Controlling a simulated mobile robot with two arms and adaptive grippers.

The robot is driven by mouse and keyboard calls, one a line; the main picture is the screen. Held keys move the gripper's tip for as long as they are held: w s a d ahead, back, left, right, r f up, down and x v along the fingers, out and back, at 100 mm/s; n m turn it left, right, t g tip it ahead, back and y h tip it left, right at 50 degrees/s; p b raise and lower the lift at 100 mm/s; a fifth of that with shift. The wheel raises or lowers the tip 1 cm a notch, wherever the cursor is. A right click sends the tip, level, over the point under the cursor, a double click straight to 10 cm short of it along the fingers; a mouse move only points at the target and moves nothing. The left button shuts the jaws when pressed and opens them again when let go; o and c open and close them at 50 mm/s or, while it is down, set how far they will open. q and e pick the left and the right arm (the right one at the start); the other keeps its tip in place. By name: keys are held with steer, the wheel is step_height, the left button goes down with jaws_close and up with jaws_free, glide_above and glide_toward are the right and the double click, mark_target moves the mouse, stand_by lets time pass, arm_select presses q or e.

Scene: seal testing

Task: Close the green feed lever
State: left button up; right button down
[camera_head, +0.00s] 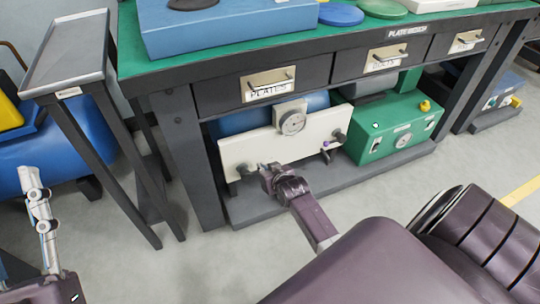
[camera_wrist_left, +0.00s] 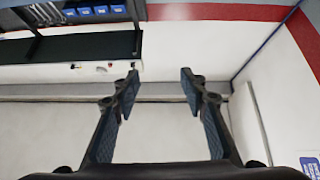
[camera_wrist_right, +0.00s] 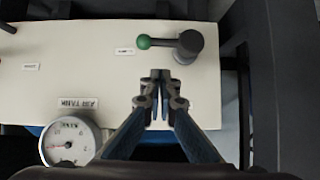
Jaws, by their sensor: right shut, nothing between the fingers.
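The green feed lever shows in the right wrist view as a round green knob (camera_wrist_right: 143,42) on a short stem. The stem runs sideways, left from a dark grey pivot (camera_wrist_right: 190,43) on a cream panel (camera_wrist_right: 60,75). My right gripper (camera_wrist_right: 160,76) is shut and empty, just below the lever in that view, apart from the knob in the picture. In the head view my right gripper (camera_head: 268,174) is at the panel's lower left, and I cannot make out the green knob there. My left gripper (camera_wrist_left: 159,76) is open and empty, facing a pale wall.
A gauge (camera_head: 292,122) sits on the panel's top edge, under the bench drawers (camera_head: 270,85). A bench leg (camera_head: 188,150) stands left of the panel.

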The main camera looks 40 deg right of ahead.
arm_select(q)
steer(key=w+f+g+y+p, duration=0.1)
steer(key=f+g, duration=0.4)
steer(key=f, duration=0.4)
steer(key=w+a+f+g+y+p, duration=0.1)
steer(key=f+g, duration=0.4)
steer(key=f, duration=0.5)
steer(key=shift+w+a+y+p, duration=0.3)
steer(key=shift+w+y+p, duration=0.2)
steer(key=shift+y+p, duration=0.25)
arm_select(e)
steer(key=v, duration=0.8)
